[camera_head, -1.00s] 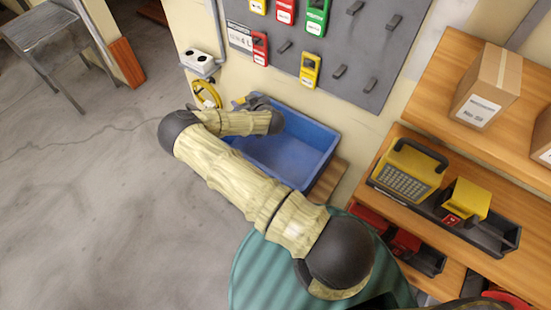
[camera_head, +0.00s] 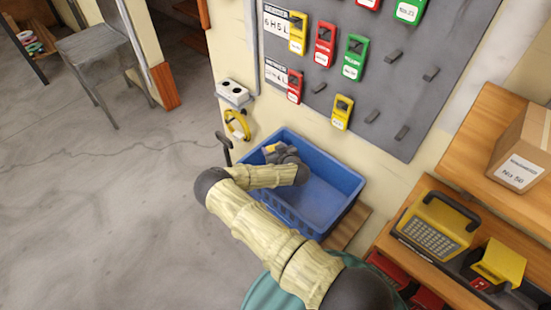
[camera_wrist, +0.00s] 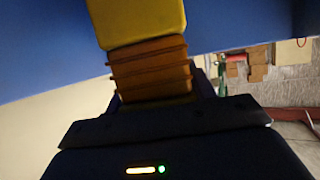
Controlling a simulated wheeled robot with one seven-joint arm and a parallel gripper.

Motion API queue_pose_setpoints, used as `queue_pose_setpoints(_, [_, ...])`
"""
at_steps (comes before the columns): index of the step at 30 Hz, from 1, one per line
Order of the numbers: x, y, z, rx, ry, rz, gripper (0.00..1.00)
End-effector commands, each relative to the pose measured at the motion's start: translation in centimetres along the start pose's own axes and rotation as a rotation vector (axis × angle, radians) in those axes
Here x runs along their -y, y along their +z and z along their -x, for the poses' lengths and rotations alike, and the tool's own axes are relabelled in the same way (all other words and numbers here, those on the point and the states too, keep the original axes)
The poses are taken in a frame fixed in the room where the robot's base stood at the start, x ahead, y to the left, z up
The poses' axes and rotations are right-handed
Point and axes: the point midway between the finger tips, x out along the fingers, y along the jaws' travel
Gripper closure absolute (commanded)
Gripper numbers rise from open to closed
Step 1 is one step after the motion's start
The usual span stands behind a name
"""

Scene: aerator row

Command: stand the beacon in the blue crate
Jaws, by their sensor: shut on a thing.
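The blue crate (camera_head: 337,172) stands against the wall below the grey panel, and its right part looks empty. My gripper (camera_head: 283,152) is at the crate's upper left end in the head view. It is shut on the beacon, of which a small yellow part (camera_head: 269,149) shows beside it. In the wrist view the beacon has a yellow block (camera_wrist: 137,22) and an orange ribbed part (camera_wrist: 150,70) between the jaws. Blue crate surface (camera_wrist: 50,45) fills much of the view behind it. Whether the beacon touches the crate floor is hidden.
A grey panel (camera_head: 395,85) with coloured tags and pegs hangs above the crate. A white socket box (camera_head: 233,92) and yellow coil (camera_head: 237,124) are on the wall. Wooden shelves with a carton (camera_head: 520,158) and a yellow case (camera_head: 437,227) stand right.

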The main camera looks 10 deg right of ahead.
Motion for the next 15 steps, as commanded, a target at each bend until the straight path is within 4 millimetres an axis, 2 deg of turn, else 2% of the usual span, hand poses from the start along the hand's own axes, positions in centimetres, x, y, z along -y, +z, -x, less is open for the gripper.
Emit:
queue_pose_setpoints(10, [0.0, 0.1, -0.2, -0.004, 0.0, 0.001, 0.86])
queue_pose_setpoints(15, [-0.1, 1.4, -0.6, -0.002, 0.0, 0.002, 0.86])
